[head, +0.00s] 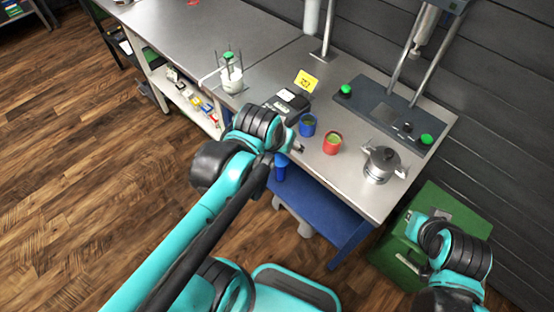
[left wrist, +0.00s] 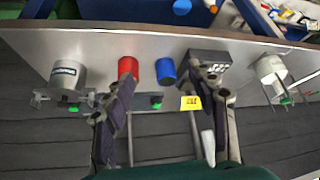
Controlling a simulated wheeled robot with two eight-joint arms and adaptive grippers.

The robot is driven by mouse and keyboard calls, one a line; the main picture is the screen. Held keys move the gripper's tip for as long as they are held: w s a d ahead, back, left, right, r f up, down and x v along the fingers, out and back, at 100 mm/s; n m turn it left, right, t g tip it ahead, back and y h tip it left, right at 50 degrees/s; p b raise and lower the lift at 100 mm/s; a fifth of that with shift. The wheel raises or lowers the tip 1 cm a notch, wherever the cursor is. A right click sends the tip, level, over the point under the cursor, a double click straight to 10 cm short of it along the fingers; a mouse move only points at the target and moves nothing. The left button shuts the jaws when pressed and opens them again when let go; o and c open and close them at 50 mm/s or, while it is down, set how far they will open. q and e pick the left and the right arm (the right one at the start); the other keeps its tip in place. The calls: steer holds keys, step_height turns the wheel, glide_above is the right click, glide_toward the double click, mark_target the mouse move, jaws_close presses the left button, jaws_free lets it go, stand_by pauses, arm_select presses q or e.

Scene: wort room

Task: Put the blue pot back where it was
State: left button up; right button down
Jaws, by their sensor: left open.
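The blue pot (head: 308,124) stands upright on the steel bench, with something green showing inside it. It is left of the red pot (head: 332,145). In the left wrist view the blue pot (left wrist: 165,70) shows between my open fingers, beside the red pot (left wrist: 128,66). My left gripper (head: 298,148) is by the bench's front edge, near the blue pot and apart from it as far as I can tell. It looks empty in the left wrist view (left wrist: 162,82). My right gripper (head: 418,228) is low at the right, over a green box; its fingers are not clear.
A black device (head: 288,104) and yellow card (head: 306,81) are left of the blue pot. A lidded metal pot (head: 380,164) and grey stand base (head: 385,112) are right. A beaker (head: 231,77) stands further left. Another blue object (head: 281,168) shows below the bench edge.

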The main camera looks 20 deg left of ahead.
arm_select(q)
steer(key=shift+t, duration=0.4)
steer(key=s, duration=0.1)
steer(key=s+f, duration=0.1)
steer(key=s, duration=0.1)
steer(key=s+f, duration=0.1)
steer(key=s, duration=0.1)
steer(key=shift+s+f, duration=0.1)
steer(key=shift+s, duration=0.1)
steer(key=shift+f+b, duration=1)
steer(key=shift+f, duration=0.05)
